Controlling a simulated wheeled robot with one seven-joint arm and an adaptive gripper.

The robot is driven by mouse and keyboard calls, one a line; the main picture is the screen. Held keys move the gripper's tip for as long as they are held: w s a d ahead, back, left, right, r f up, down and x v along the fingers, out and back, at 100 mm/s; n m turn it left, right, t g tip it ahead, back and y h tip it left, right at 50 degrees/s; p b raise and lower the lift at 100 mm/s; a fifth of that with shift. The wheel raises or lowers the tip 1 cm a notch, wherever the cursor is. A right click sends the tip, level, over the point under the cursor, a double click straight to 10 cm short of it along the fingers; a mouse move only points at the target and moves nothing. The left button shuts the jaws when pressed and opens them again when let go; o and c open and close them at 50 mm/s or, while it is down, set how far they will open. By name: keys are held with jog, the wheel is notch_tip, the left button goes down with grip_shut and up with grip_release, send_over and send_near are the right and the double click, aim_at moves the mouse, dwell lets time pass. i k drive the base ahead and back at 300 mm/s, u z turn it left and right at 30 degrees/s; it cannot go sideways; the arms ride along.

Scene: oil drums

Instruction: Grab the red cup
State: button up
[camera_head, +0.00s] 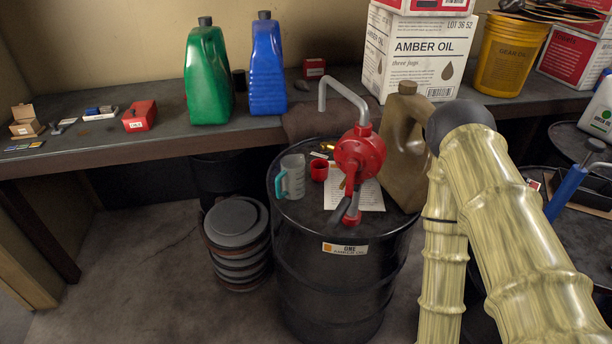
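The red cup (319,170) is small and stands on top of the black oil drum (338,268). It sits just right of a clear measuring jug (292,177) with a teal handle. The red hand pump (359,152) rises just right of the cup, with its grey spout bent over to the left above it. A printed sheet (370,196) lies on the drum lid beside the cup. My pale, ribbed arm fills the right of the view, but my gripper is not in view.
A tan jug (404,150) stands right of the pump. Green (208,75) and blue (267,68) bottles stand on the workbench (90,150) behind. Stacked dark lids (237,240) are on the floor left of the drum. The floor at lower left is clear.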

aim_at(319, 167)
jog(key=u, duration=1.25)
jog(key=i, duration=1.25)
jog(key=z, duration=0.35)
